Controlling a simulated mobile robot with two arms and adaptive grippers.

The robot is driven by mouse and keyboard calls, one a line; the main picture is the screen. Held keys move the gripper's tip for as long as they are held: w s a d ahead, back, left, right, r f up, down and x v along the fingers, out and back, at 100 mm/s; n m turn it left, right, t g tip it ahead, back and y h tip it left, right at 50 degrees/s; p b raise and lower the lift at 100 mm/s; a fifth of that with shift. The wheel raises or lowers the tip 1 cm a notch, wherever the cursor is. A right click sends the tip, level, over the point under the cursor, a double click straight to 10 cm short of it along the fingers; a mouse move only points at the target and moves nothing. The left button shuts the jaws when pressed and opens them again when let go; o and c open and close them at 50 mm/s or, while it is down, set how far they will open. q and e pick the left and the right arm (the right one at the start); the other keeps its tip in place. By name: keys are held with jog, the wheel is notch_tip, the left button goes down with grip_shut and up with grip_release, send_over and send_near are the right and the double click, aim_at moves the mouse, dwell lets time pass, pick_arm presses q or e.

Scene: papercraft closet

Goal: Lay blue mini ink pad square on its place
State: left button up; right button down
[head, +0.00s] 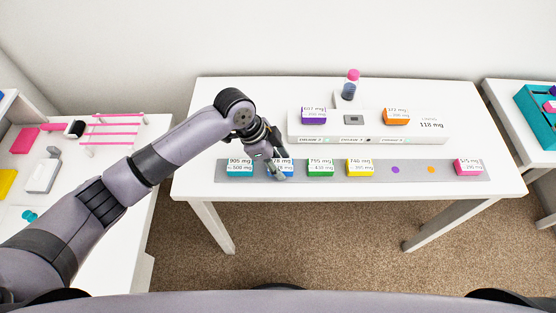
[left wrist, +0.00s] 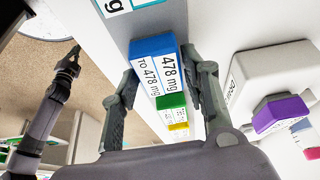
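The blue mini ink pad (head: 286,173), labelled 478 mg, sits in the row on the grey strip (head: 380,179), between the teal and green pads. It looks level with them. My left gripper (head: 277,170) is over it and hides part of it in the head view. In the left wrist view, the blue pad (left wrist: 153,47) is between the two fingers (left wrist: 163,88), one close along each side. I cannot tell whether the fingers press on it. Any mark under the pad is hidden.
Teal (head: 240,170), green (head: 320,170), yellow (head: 360,170) and pink pads (head: 468,169) share the strip. Purple (head: 395,170) and orange dots (head: 431,170) are bare. Behind, a white stand (head: 300,130) holds purple (head: 313,118) and orange pads (head: 397,118). A pink-capped bottle (head: 349,86) stands farther back.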

pick_arm(q)
jog(key=shift+o, duration=1.3)
jog(key=shift+r, duration=0.15)
jog(key=v, duration=1.2)
